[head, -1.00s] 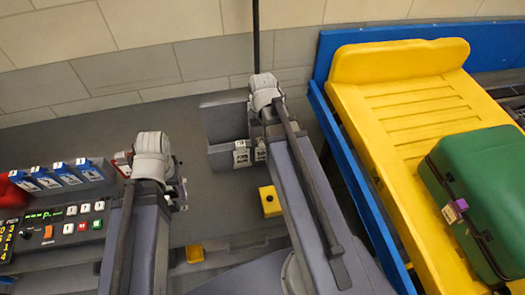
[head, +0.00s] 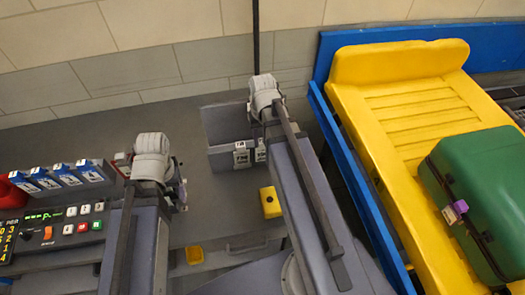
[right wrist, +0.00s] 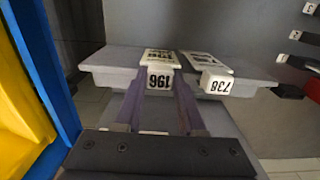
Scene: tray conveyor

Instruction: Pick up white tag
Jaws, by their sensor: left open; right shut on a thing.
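Two white tags hang over the front wall of a grey bin. Tag 196 (right wrist: 159,80) is between my right gripper's fingers (right wrist: 158,108) in the right wrist view. Tag 738 (right wrist: 217,83) hangs just to its right, apart from the fingers. In the head view the tags show as a left one (head: 241,156) and a right one (head: 260,151), partly beside my right gripper. My right gripper is shut on tag 196, which is still at the bin wall. My left gripper (head: 180,193) is open and empty above the grey counter, away from the tags.
The grey bin (head: 222,122) stands on the counter (head: 95,130). A yellow block (head: 270,202) sits near my right arm. A control panel (head: 62,230) is at left. At right, a blue-railed conveyor (head: 330,120) holds a yellow tray (head: 400,70) with a green suitcase (head: 485,175).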

